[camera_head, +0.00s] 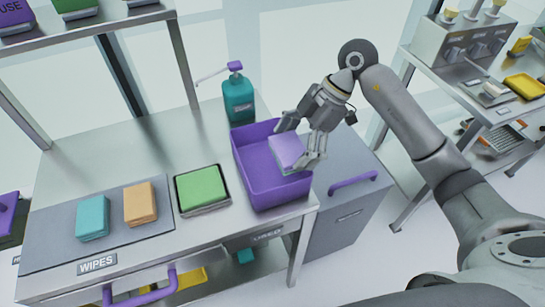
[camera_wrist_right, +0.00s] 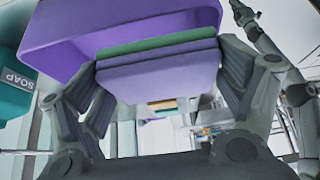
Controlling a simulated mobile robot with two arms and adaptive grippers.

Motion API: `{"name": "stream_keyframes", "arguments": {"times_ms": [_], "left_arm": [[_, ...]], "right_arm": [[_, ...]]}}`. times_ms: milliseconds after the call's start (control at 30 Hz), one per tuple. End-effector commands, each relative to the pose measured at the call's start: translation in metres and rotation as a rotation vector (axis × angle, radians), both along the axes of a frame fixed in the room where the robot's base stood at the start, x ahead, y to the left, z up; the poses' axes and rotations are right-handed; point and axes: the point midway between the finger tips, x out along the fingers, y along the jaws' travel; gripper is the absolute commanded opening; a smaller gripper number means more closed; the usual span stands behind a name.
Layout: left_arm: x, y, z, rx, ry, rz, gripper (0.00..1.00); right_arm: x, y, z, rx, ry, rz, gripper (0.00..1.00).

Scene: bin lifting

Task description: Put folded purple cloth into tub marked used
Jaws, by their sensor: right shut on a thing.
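The folded purple cloth (camera_head: 286,154) is light purple and is held by my right gripper (camera_head: 300,144) over the right part of a purple tub. It also shows between the fingers in the right wrist view (camera_wrist_right: 160,76). The purple tub (camera_head: 262,194) stands at the right end of the steel table, above a label (camera_head: 268,237) that seems to read USED. Its visible floor is bare. I cannot tell exactly how far the cloth is above the tub's floor.
A teal soap bottle (camera_head: 238,98) stands behind the tub. A green cloth (camera_head: 200,188) lies on a tray left of it. Teal (camera_head: 92,216) and orange (camera_head: 140,203) cloths lie on a grey mat marked WIPES. A grey bin (camera_head: 345,215) with a purple handle stands right of the table.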

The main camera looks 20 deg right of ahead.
Motion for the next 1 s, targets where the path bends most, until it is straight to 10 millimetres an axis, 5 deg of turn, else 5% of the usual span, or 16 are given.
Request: {"name": "stream_keyframes", "arguments": {"times_ms": [300,700,1000], "left_arm": [[0.0,0.005,0.012,0.006,-0.001,-0.003,0.0],[0.001,0.008,0.025,0.01,-0.002,-0.001,0.0],[0.001,0.009,0.024,0.011,-0.002,0.0,0.0]], "right_arm": [[0.032,0.03,-0.047,0.0,0.002,0.001,0.66],[0.041,0.038,-0.088,0.001,0.003,0.001,0.66],[0.042,0.038,-0.093,-0.001,-0.001,0.002,0.66]]}}
